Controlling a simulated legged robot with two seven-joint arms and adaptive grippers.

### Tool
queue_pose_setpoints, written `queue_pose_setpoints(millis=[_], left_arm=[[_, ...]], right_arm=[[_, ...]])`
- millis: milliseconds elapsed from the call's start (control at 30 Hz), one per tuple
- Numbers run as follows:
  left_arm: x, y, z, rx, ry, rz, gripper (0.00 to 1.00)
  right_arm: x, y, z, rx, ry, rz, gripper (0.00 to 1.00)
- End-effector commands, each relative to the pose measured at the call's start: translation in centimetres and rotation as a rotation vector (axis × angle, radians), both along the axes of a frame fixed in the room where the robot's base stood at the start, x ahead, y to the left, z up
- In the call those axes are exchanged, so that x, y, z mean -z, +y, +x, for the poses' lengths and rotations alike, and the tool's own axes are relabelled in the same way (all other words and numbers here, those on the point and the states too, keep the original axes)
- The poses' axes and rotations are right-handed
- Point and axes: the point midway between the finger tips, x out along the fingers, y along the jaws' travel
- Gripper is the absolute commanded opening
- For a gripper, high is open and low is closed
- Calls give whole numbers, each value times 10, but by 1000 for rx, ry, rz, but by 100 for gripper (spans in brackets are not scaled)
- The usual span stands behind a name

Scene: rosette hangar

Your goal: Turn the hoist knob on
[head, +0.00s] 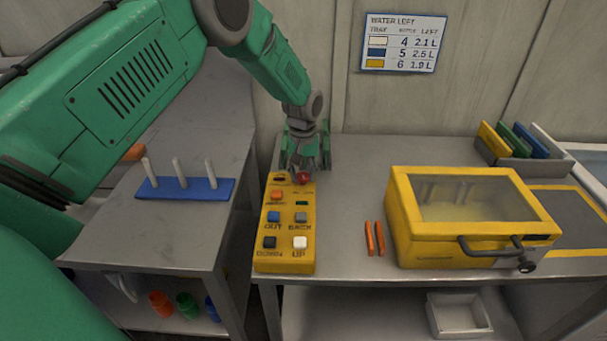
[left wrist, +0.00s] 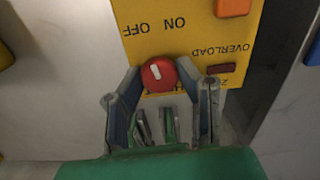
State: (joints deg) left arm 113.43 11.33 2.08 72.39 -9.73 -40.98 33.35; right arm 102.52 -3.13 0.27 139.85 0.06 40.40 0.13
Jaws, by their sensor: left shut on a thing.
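The red hoist knob (head: 303,178) is at the far end of the yellow control box (head: 286,240). In the left wrist view the knob (left wrist: 158,74) has a white mark that tilts slightly left, toward the OFF label (left wrist: 136,29); the ON label (left wrist: 174,22) is to its right. My left gripper (head: 304,167) reaches down over the far end of the box. In the left wrist view its fingers (left wrist: 160,78) are on both sides of the knob, shut on it. My right gripper is in neither view.
A yellow case (head: 420,232) with a clear lid and two orange sticks (head: 375,238) lie right of the box on the grey bench. A blue rack (head: 186,189) with white pegs is on the left table. A gap separates the tables.

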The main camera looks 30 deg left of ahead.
Motion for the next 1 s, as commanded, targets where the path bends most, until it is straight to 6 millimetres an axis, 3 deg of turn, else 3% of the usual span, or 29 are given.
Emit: queue_pose_setpoints(millis=[600, 1000], left_arm=[[0, 0, 1, 543, -3, 0, 1], [-1, 1, 1, 717, -3, 1, 1]], right_arm=[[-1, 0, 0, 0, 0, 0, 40], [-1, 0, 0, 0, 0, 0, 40]])
